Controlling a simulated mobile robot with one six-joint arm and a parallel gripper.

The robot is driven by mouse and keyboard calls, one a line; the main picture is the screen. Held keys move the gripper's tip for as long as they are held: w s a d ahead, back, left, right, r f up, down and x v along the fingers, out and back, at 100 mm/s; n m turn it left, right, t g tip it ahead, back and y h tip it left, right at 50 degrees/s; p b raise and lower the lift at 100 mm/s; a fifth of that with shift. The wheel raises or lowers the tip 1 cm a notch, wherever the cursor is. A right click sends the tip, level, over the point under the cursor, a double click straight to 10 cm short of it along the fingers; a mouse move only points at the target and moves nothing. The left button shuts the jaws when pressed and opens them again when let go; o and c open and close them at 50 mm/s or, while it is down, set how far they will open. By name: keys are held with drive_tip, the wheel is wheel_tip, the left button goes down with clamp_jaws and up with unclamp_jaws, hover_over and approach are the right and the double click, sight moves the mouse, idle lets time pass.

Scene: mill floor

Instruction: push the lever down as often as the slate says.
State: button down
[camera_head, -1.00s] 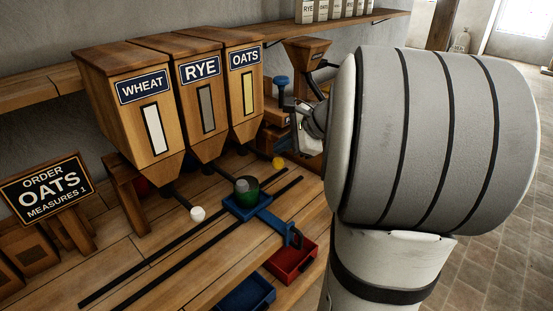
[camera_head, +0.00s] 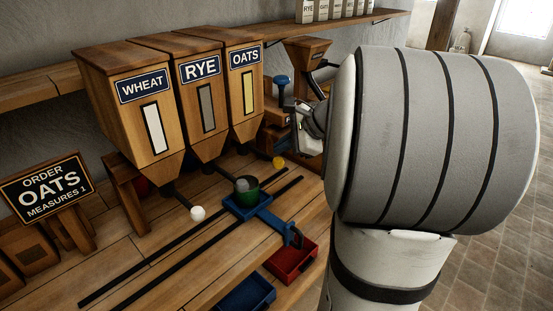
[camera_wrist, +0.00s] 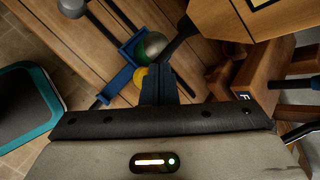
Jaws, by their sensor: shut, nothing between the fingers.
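The slate (camera_head: 45,187) at the left reads ORDER OATS, MEASURES 1. The OATS hopper (camera_head: 246,90) stands right of the RYE and WHEAT hoppers. A yellow ball knob (camera_head: 278,162) sits below the OATS hopper. It also shows in the wrist view (camera_wrist: 140,77), beside my shut, empty fingers; I cannot tell whether they touch.
A green cup (camera_head: 248,197) with a grey ball in view sits on a blue carriage (camera_head: 262,213) over dark rails. A white ball knob (camera_head: 198,213) is below WHEAT. Red (camera_head: 300,262) and blue (camera_head: 245,295) trays lie in front. A shelf is above.

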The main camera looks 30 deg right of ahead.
sight(283, 161)
drive_tip(key=shift+w+f, duration=0.1)
drive_tip(key=shift+f, duration=0.25)
drive_tip(key=shift+f+b, duration=2.15)
drive_tip(key=shift+f, duration=0.45)
idle(1.9)
drive_tip(key=shift+r, duration=0.15)
idle(0.4)
drive_tip(key=shift+r+p, duration=2.45)
drive_tip(key=shift+r, duration=0.45)
wheel_tip(283, 161, up, 5)
drive_tip(key=p, duration=0.4)
